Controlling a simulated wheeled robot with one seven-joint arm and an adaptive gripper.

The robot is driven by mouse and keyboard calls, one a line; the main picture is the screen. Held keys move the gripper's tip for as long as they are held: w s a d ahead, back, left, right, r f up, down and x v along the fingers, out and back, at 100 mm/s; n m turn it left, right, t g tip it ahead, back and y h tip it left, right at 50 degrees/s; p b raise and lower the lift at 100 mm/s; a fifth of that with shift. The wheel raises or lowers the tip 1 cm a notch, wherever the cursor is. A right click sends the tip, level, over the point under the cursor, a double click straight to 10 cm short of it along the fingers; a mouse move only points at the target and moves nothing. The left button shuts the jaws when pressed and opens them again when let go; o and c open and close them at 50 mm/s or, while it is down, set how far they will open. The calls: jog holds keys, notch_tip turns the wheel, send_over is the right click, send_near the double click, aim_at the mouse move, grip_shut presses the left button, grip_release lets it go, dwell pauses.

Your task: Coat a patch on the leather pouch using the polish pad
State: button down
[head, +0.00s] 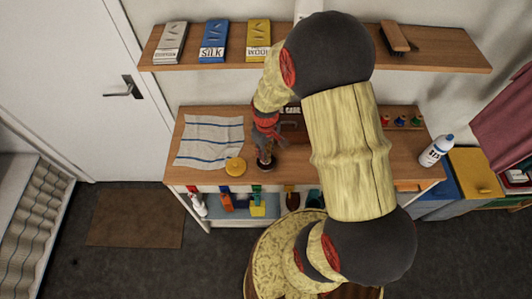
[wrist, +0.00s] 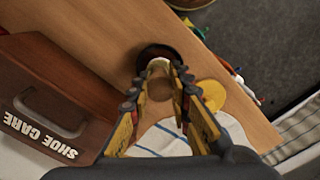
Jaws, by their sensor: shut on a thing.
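My gripper (head: 266,146) points down over the wooden worktop, right of the striped cloth. In the wrist view its two fingers (wrist: 159,82) are shut on a small brownish thing, which seems to be the polish pad (wrist: 160,91); the fingers hide much of it. A dark round thing (wrist: 154,50) with a pale spot lies just beyond the fingertips; I cannot tell whether it is a tin or part of the held thing. A yellow disc (head: 236,166) lies beside the gripper at the cloth's edge, and shows in the wrist view (wrist: 214,95). I cannot make out the leather pouch.
The brown SHOE CARE box (wrist: 50,98) stands close to the gripper. The striped cloth (head: 209,141) covers the worktop's left part. A shelf (head: 340,54) with several packets and a brush is above. A white bottle (head: 436,150) stands at the right. My arm hides the worktop's middle.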

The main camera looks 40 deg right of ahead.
jog(key=shift+r+p, duration=1.85)
jog(key=shift+r, duration=1.05)
jog(key=shift+f, duration=0.1)
